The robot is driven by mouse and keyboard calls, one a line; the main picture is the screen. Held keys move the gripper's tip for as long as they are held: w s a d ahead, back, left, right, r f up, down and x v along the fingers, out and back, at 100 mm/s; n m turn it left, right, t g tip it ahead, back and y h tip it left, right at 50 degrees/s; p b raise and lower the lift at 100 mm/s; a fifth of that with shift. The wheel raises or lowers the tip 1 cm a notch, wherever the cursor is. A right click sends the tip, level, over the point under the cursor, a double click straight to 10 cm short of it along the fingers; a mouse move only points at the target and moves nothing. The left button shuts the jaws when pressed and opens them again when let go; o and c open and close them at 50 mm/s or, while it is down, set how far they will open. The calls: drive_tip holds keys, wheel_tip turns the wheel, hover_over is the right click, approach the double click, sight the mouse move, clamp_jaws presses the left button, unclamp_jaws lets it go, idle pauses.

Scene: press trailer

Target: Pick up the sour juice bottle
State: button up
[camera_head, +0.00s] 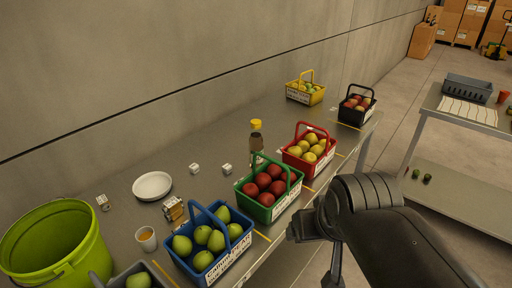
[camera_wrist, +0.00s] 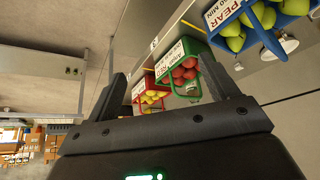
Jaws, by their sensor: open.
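The bottle (camera_head: 256,142), with a yellow cap and brownish contents, stands upright on the grey table (camera_head: 220,186). It is behind the green basket of red apples (camera_head: 268,194) and left of the red basket of yellow fruit (camera_head: 308,150). Its lower part is partly hidden, and I cannot make it out surely in the wrist view. My gripper (camera_wrist: 163,68) is open and empty, its two fingers apart, with the red and green baskets beyond them in the wrist view. In the head view my arm is at the table's front edge, right of the green basket.
A blue basket of pears (camera_head: 210,240) stands at the front. A white plate (camera_head: 152,186), small cup (camera_head: 146,238) and lime bucket (camera_head: 56,246) are left. Yellow (camera_head: 305,92) and black (camera_head: 356,106) baskets stand farther back. The table behind the bottle is clear up to the wall.

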drive_tip(key=c, duration=0.4)
drive_tip(key=shift+w, duration=0.1)
